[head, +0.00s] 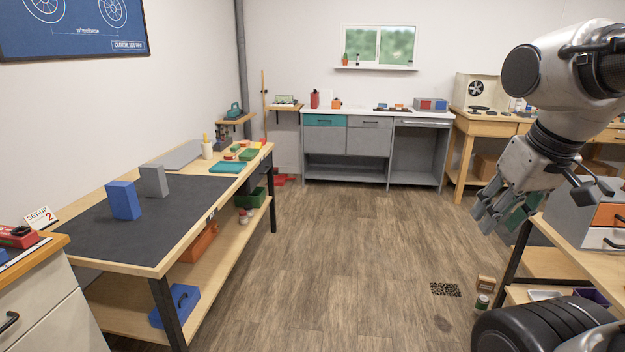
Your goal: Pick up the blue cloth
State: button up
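I cannot make out a blue cloth for certain in the head view. A flat teal piece (228,167) lies on the far part of the left workbench; I cannot tell whether it is cloth or a tray. My gripper (498,217) hangs at the right, pointing down, left of the grey drawer unit. Its fingers look apart, and I see nothing held between them. It is far from the left workbench.
The left workbench (175,235) has a dark mat with a blue block (124,200) and a grey block (154,181). A blue case (175,305) sits on its lower shelf. A grey counter (372,150) stands at the back. The middle floor (340,270) is clear.

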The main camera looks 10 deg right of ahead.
aim_at(440, 104)
jog(key=i+z, duration=0.1)
jog(key=i, duration=0.65)
jog(key=i+z, duration=0.15)
jog(key=i, duration=0.6)
jog(key=i+j+z, duration=0.1)
jog(key=i, duration=0.65)
jog(key=i+z, duration=0.1)
jog(key=i, duration=0.65)
jog(key=i+z, duration=0.1)
jog(key=i, duration=0.65)
jog(key=i+j+z, duration=0.15)
jog(key=i, duration=0.65)
jog(key=i+z, duration=0.3)
jog(key=i, duration=0.55)
jog(key=i+j+z, duration=0.15)
jog(key=i+z, duration=0.15)
jog(key=i, duration=0.55)
jog(key=i+l, duration=0.2)
jog(key=i, duration=0.35)
jog(key=i+l, duration=0.25)
jog(key=i, duration=0.25)
jog(key=i+l+u, duration=0.55)
jog(key=l, duration=0.2)
jog(key=i+l+u, duration=0.25)
jog(key=l, duration=0.2)
jog(key=i, duration=0.05)
